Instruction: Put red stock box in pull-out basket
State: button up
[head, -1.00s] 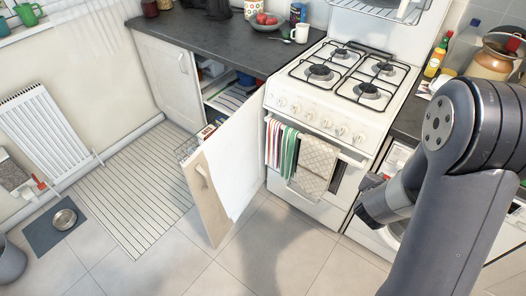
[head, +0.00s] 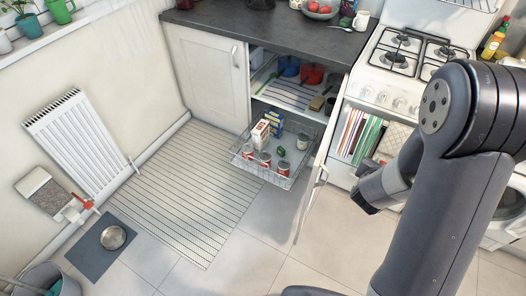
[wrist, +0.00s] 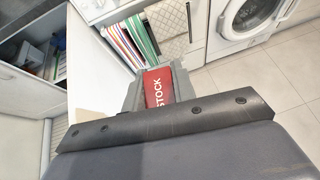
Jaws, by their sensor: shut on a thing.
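The red stock box (wrist: 158,87) shows in the wrist view, its white STOCK lettering turned sideways. My gripper (wrist: 152,78) is shut on it, with grey jaws on either side. In the head view my gripper (head: 368,192) is at right of centre, in front of the stove; the box cannot be made out there. The pull-out basket (head: 291,135), a wire tray, stands out from the low cabinet, left of my gripper and apart from it. It holds upright boxes (head: 260,133), several red-labelled cans (head: 265,160) and a small green item (head: 281,151). Bare floor shows between them.
The open cabinet door (head: 311,185) stands between the basket and my gripper. A shelf above the basket holds a red pot (head: 311,74) and a blue pot (head: 288,66). The stove (head: 400,85) and washer (head: 503,215) are at right.

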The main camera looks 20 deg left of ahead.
aim_at(297, 157)
jog(key=i+j, duration=0.1)
jog(key=j, duration=0.4)
jog(key=i+j+z, duration=0.1)
jog(key=j, duration=0.45)
jog(key=i+j, duration=0.15)
jog(key=j, duration=0.35)
jog(key=i+j+z, duration=0.1)
jog(key=j, duration=0.45)
jog(key=i+j, duration=0.4)
jog(key=i, duration=0.2)
jog(key=i+j+z, duration=0.1)
jog(key=i+j, duration=0.25)
jog(key=i, duration=0.2)
